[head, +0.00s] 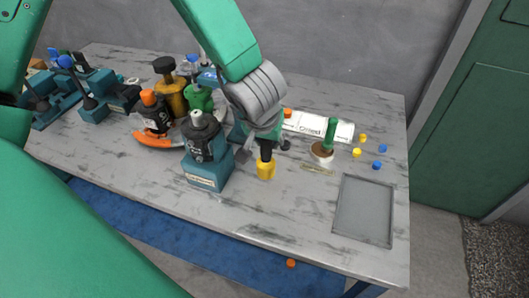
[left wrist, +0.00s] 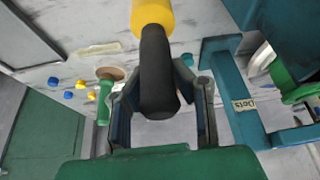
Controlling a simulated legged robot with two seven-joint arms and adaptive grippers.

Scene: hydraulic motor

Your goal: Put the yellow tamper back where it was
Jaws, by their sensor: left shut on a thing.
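The yellow tamper has a yellow head (head: 266,171) and a black handle. My left gripper (head: 265,145) is shut on the black handle and holds the tamper roughly upright, head down, in the middle of the table. In the left wrist view the black handle (left wrist: 157,75) lies between the two fingers (left wrist: 160,105), with the yellow head beyond them. I cannot tell whether the head touches the table. A teal stand with a label shows beside the gripper in the left wrist view (left wrist: 222,75); the gripper hides much of that area in the head view. My right gripper is not in view.
A teal block with a dark-topped device (head: 205,160) stands left of the tamper. A green-handled tool on a round base (head: 325,145), yellow and blue caps (head: 377,165) and a grey tray (head: 364,210) are to the right. The table front near the tamper is clear.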

